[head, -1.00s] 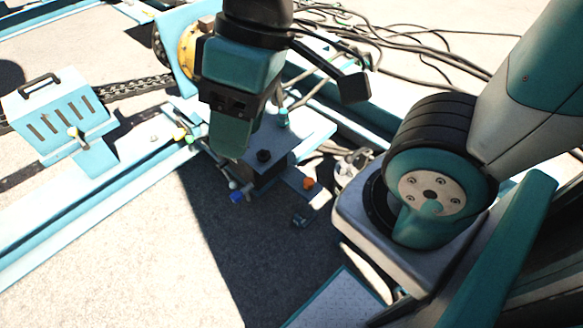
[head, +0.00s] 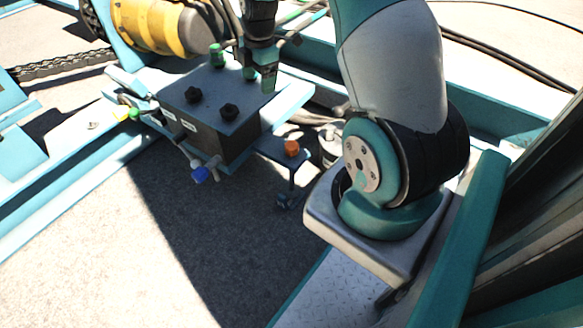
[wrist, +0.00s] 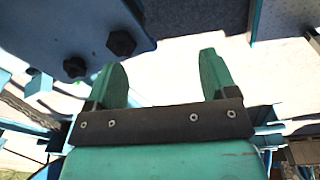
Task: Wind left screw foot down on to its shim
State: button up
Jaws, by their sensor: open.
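An orange knob (head: 291,148) tops a dark upright post on a blue bracket at the box's right side. The post reaches down to a small dark blue piece (head: 284,200) near the ground. This looks like a screw foot, but I cannot tell whether it is the left one. I cannot make out a shim. My gripper (head: 265,82) is over the back right of the box top, fingertips down, away from the orange knob. In the wrist view its two teal fingers (wrist: 165,78) are apart with nothing between them.
A blue-knobbed handle (head: 200,174) sticks out in front. A yellow drum (head: 160,25) and chain (head: 60,66) are behind. Ground in front is clear.

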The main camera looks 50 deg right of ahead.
aim_at(292, 145)
jog(key=s+d+f+n+b, duration=0.1)
jog(key=d+f+b, duration=0.2)
jog(key=d+f, duration=0.35)
jog(key=s+d+f+n+b, duration=0.15)
jog(key=d+f, duration=0.25)
jog(key=f, duration=0.5)
jog(key=shift+g+h, duration=0.3)
jog(key=shift+g, duration=0.1)
jog(key=f+b, duration=0.2)
jog(key=f, duration=0.3)
jog(key=f+b, duration=0.2)
jog(key=f, duration=0.4)
jog(key=f+b, duration=0.3)
jog(key=f, duration=0.2)
jog(key=shift+a+f, duration=0.25)
jog(key=c, duration=0.9)
